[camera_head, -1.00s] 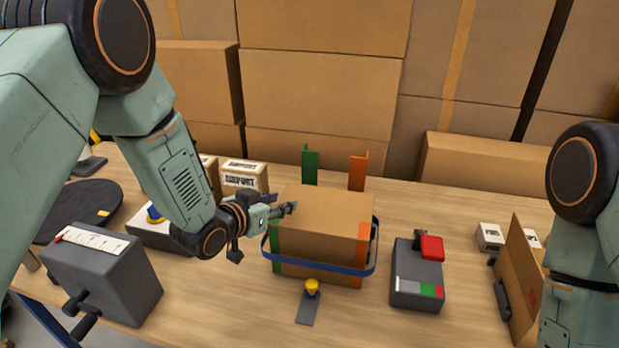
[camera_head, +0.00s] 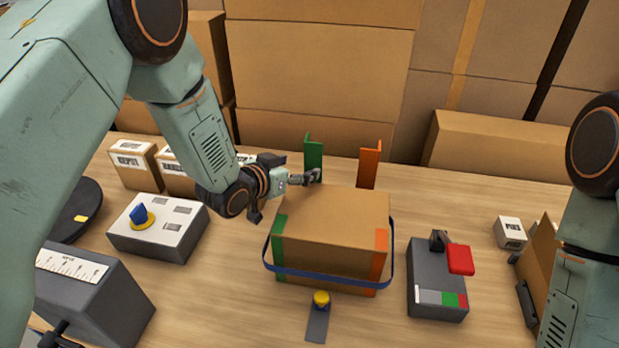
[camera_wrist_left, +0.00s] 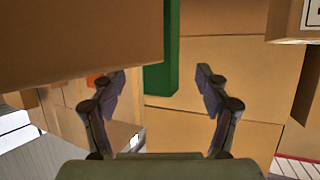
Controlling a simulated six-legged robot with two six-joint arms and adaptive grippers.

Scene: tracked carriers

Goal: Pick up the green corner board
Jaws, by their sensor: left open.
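The green corner board (camera_head: 313,158) stands upright at the back left corner of the cardboard box (camera_head: 335,215). It also shows in the left wrist view (camera_wrist_left: 163,60), ahead of the jaws and between the finger lines. My left gripper (camera_head: 315,176) is at the board's lower part in the head view. In the left wrist view its two fingers (camera_wrist_left: 163,88) are spread apart with nothing held between them. I cannot tell whether a finger touches the board. My right gripper is out of view; only part of my right arm shows.
An orange corner board (camera_head: 369,168) stands at the box's back right. A blue strap (camera_head: 325,278) runs around the box. A grey device with a red block (camera_head: 460,259) is to the right. A white-topped box with a blue knob (camera_head: 158,228) is left. Cartons stack behind.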

